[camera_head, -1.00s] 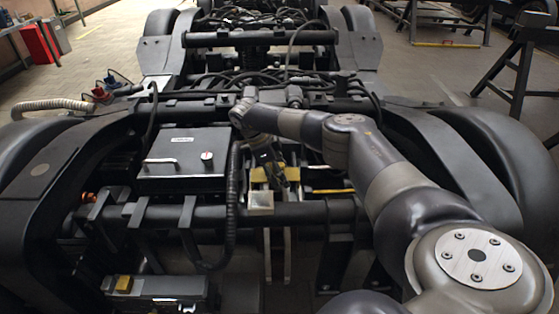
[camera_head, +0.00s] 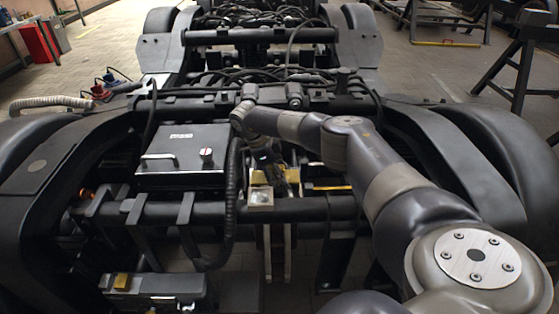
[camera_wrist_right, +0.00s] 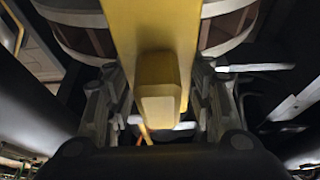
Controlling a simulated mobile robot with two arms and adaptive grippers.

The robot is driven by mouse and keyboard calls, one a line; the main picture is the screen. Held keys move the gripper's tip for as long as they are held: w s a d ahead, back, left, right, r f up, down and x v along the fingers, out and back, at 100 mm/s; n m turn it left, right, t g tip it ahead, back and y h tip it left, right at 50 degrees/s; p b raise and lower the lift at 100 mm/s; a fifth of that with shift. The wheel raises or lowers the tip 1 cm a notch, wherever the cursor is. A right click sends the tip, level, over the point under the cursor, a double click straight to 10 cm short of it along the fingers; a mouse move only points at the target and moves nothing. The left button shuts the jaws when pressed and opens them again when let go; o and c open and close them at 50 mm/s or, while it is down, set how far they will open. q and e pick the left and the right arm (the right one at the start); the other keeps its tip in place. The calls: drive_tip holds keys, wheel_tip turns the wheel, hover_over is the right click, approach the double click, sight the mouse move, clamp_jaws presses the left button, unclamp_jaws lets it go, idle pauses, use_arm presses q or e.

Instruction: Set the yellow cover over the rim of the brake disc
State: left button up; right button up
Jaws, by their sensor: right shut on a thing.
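The yellow cover (camera_wrist_right: 152,28) fills the middle of the right wrist view, its blocky grip facing the camera. My right gripper (camera_wrist_right: 157,88) is shut on that grip, one finger on each side. The brake disc (camera_wrist_right: 228,28) shows behind the cover, with its pale rim and brown slots on both sides. The cover lies across the disc in this view; whether it touches the rim I cannot tell. In the head view my right gripper (camera_head: 268,160) reaches down into the bogie frame, and the cover and disc are mostly hidden there. My left gripper is out of view.
A dark box with a handle (camera_head: 182,160) stands left of my right gripper, with a thick black hose (camera_head: 232,190) between. A pale block (camera_head: 260,197) sits on the near cross tube. Frame beams and cables crowd the gripper.

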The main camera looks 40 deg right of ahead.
drive_tip(key=shift+f, duration=0.25)
drive_tip(key=o, duration=1.3)
